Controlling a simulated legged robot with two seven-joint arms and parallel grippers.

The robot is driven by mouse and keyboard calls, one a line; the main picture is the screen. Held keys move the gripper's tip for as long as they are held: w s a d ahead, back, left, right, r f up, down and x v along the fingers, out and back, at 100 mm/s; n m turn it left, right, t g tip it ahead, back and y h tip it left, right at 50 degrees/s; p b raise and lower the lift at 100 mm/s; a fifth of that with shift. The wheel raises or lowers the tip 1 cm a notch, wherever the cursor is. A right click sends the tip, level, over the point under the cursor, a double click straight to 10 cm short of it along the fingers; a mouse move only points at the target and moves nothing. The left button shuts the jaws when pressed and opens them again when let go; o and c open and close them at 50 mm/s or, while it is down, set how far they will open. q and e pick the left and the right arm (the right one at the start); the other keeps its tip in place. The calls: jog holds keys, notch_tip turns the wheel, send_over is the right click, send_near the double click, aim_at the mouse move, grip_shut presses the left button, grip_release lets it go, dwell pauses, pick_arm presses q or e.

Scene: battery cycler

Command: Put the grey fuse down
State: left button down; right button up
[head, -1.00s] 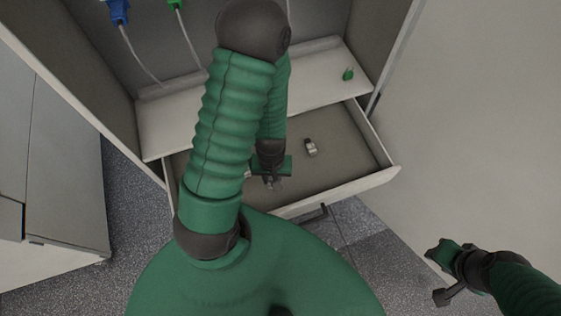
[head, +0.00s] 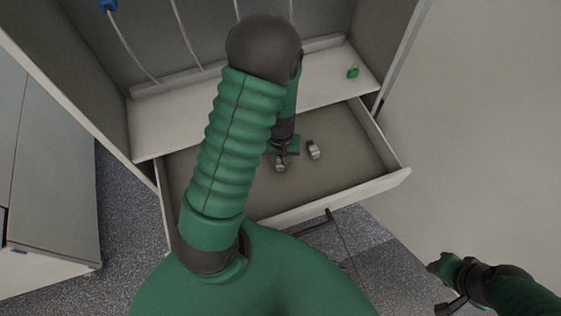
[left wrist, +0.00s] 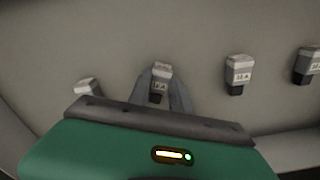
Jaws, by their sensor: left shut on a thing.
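My left gripper (head: 281,158) reaches down into the open drawer (head: 345,197). In the left wrist view its fingers (left wrist: 163,92) are shut on a grey fuse (left wrist: 160,72) with a dark lower end. The held fuse (head: 280,164) shows small in the head view, low over the drawer floor; I cannot tell whether it touches. A similar fuse (head: 313,149) lies just right of it. The left wrist view shows further fuses, one close to the right (left wrist: 238,70), one at the right edge (left wrist: 308,66) and one to the left (left wrist: 87,87). My right gripper (head: 444,285) is at lower right, its jaws unclear.
A pale shelf (head: 165,130) lies behind the drawer, with a small green item (head: 353,72) on its right end. A blue connector (head: 107,5) and cables are at the back. The drawer's right part is free. My left arm hides its left part.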

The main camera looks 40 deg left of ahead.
aim_at(279, 161)
pick_arm(q)
jog(key=shift+a, duration=0.15)
jog(key=c, duration=1.2)
grip_release()
jog(key=shift+a+f, duration=0.1)
jog(key=shift+a, duration=0.15)
jog(key=shift+o, duration=0.2)
jog(key=shift+d, duration=0.1)
pick_arm(e)
jog(key=shift+a+r, duration=0.15)
jog(key=shift+a, duration=0.25)
pick_arm(q)
jog(key=shift+d, duration=0.1)
pick_arm(e)
jog(key=shift+d, duration=0.15)
